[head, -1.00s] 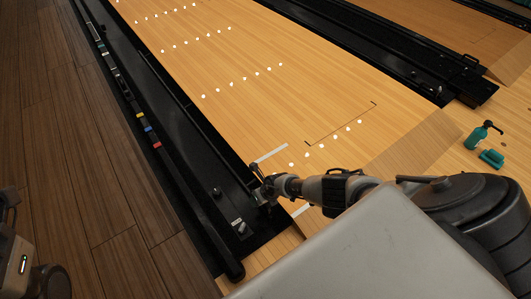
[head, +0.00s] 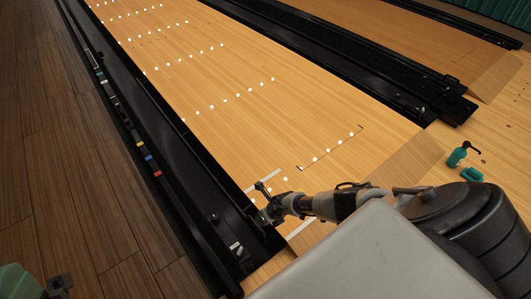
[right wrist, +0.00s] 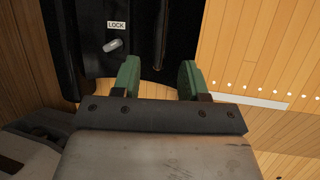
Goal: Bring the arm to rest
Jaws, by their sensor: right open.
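My right arm comes in from the lower right in the head view and reaches over the near end of the wooden lane (head: 215,75). Its gripper (head: 262,200) is above the black lane-side unit (head: 222,222), near the lane's edge. In the right wrist view the two green fingers of the right gripper (right wrist: 158,76) stand apart with nothing between them. Beyond them is the black unit with a LOCK label (right wrist: 116,25) and a small grey knob (right wrist: 113,45). I cannot tell how high the fingers are above it.
A long black rail with coloured blocks (head: 150,160) runs along the left. A green rounded thing (head: 18,283) shows at the lower left corner, unclear what.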

